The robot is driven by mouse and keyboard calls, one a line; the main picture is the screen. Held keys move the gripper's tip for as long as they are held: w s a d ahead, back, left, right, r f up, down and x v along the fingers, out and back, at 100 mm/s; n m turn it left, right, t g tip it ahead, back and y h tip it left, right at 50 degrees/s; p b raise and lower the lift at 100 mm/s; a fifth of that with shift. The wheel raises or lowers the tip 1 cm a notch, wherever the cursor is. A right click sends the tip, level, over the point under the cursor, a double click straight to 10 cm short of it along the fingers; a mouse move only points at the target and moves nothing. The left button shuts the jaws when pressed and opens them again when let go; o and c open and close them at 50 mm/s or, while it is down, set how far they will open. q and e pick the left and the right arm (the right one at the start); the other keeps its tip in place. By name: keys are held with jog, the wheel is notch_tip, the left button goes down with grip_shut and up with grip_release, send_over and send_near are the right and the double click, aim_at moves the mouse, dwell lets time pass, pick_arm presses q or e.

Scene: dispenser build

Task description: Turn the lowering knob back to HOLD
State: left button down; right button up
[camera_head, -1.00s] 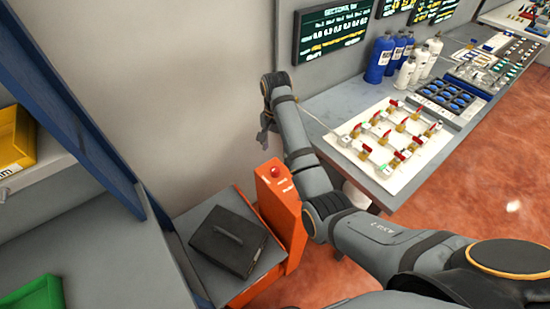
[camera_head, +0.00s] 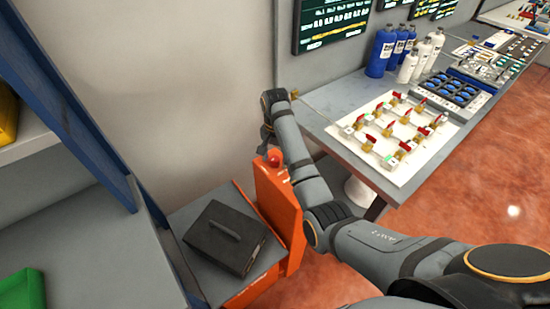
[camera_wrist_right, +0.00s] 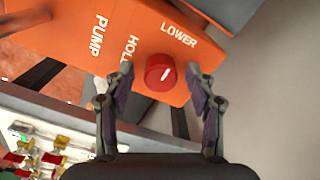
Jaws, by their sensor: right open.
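The red lowering knob (camera_wrist_right: 160,73) sits on an orange panel (camera_wrist_right: 140,40) printed PUMP, HOLD and LOWER. The knob's white mark slants up and right, towards the LOWER label. In the head view the knob (camera_head: 275,157) shows on top of the orange post (camera_head: 273,200). My right gripper (camera_wrist_right: 160,80) is open, its two fingers on either side of the knob in the wrist view. I cannot tell whether they touch it. In the head view the right gripper (camera_head: 266,142) is just above and left of the knob, partly hidden by its wrist. My left gripper is out of view.
A dark box with a handle (camera_head: 225,238) lies on the lift platform beside the post. A workbench (camera_head: 330,100) with a white valve board (camera_head: 402,178) and bottles (camera_head: 380,55) stands right. Grey shelving with a blue upright (camera_head: 75,105) stands left.

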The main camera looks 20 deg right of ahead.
jog(key=c, duration=1.1)
jog(key=shift+r+n+p, duration=0.2)
jog(key=shift+n+p, duration=0.1)
jog(key=shift+p, duration=0.45)
jog(key=shift+c, duration=0.2)
jog(key=n+p, duration=0.7)
jog(key=p, duration=0.2)
jog(key=n+p, duration=0.2)
jog(key=n, duration=0.1)
jog(key=n+p, duration=0.2)
jog(key=shift+n, duration=0.4)
jog(key=shift+f+n, duration=0.15)
jog(key=shift+n, duration=0.95)
jog(key=shift+w+n+p, duration=0.1)
jog(key=shift+n+p, duration=0.3)
jog(key=shift+n, duration=0.7)
